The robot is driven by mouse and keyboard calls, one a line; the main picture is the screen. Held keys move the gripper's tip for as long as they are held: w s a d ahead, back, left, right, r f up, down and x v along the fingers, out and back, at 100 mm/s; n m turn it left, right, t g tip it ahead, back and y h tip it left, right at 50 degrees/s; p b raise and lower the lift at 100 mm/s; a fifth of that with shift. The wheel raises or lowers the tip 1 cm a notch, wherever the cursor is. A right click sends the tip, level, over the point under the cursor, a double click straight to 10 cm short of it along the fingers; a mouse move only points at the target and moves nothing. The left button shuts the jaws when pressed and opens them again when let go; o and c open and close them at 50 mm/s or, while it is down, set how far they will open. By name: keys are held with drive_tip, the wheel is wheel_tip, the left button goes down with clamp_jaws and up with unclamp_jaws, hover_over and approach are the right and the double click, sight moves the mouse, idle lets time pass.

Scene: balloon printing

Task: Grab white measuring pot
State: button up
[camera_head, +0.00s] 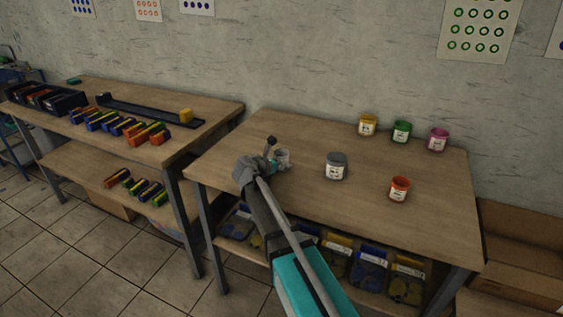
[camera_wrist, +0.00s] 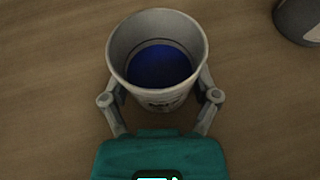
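The white measuring pot (camera_wrist: 158,99) stands between the two fingers of my gripper (camera_wrist: 160,88) in the wrist view. It is a round, open-topped cup with blue at the bottom inside. The fingers lie along its left and right sides, and their tips are hidden behind the rim. I cannot tell whether they press on the wall or leave a small gap. In the head view the small pale pot (camera_head: 284,156) is at the left part of the right table, beside my gripper (camera_head: 272,160).
A grey can (camera_head: 336,166) stands to the right of the pot, and an orange one (camera_head: 399,189) farther right. Yellow (camera_head: 367,125), green (camera_head: 401,131) and pink (camera_head: 437,139) cans stand along the back. The right table's middle (camera_head: 300,130) has bare wood.

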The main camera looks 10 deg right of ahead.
drive_tip(key=c, duration=0.4)
drive_tip(key=shift+r, duration=0.15)
wheel_tip(320, 180, up, 2)
drive_tip(key=shift+r+p, duration=0.1)
drive_tip(key=shift+p, duration=1.1)
drive_tip(key=shift+s+d+r+p, duration=0.55)
drive_tip(key=shift+s+r+p, duration=1.25)
drive_tip(key=shift+s, duration=0.5)
drive_tip(key=shift+s+d+r+p, duration=0.5)
drive_tip(key=shift+s+r+p, duration=1.25)
drive_tip(key=shift+s, duration=0.5)
drive_tip(key=shift+s+d+r+p, duration=0.55)
drive_tip(key=shift+s+r+p, duration=1.2)
drive_tip(key=shift+s, duration=0.55)
